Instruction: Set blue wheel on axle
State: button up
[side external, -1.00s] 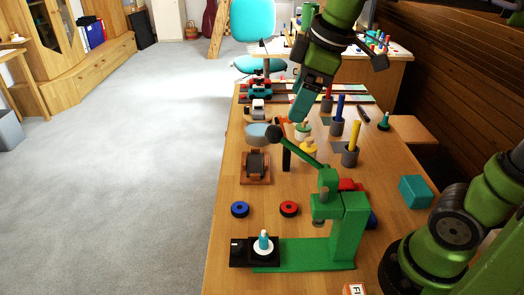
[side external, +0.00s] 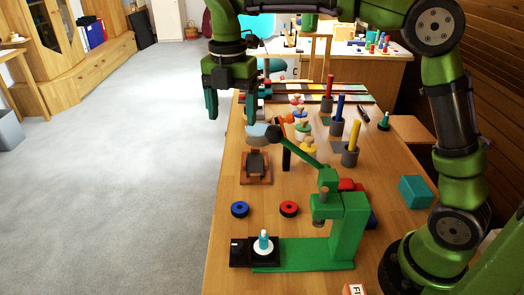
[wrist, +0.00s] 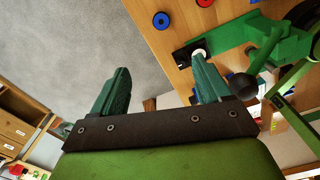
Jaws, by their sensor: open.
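The blue wheel (side external: 239,209) lies flat on the table near its left edge. In the wrist view the blue wheel (wrist: 161,20) shows at the top, past my fingertips. A red wheel (side external: 289,209) lies to its right. A light-blue pin on a white round base (side external: 264,246) stands on a black block at the green press; no other axle is clearly recognisable. My gripper (side external: 231,108) is open and empty, high above the table's left edge and well apart from the blue wheel. In the wrist view, a finger of my gripper (wrist: 160,66) partly hides the black block.
The green press (side external: 345,225), with a raised lever, stands right of the pin. A dark piece on a wooden base (side external: 255,167) sits behind the wheels. Posts with coloured rods (side external: 350,150) and a teal box (side external: 415,192) are farther right. Table around the wheels is clear.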

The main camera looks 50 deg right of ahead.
send_over(239, 202)
jog(key=s, duration=0.1)
jog(key=f, duration=1.4)
jog(key=a+f, duration=0.1)
jog(key=f, duration=0.6)
jog(key=shift+f, duration=0.25)
jog(key=shift+s+f, duration=0.15)
jog(key=shift+f, duration=1.2)
jog(key=shift+s+f, duration=0.1)
jog(key=shift+f, duration=1.2)
jog(key=shift+c, duration=0.4)
jog(key=c, duration=1)
jog(key=shift+r, duration=0.1)
jog(key=shift+c, duration=0.2)
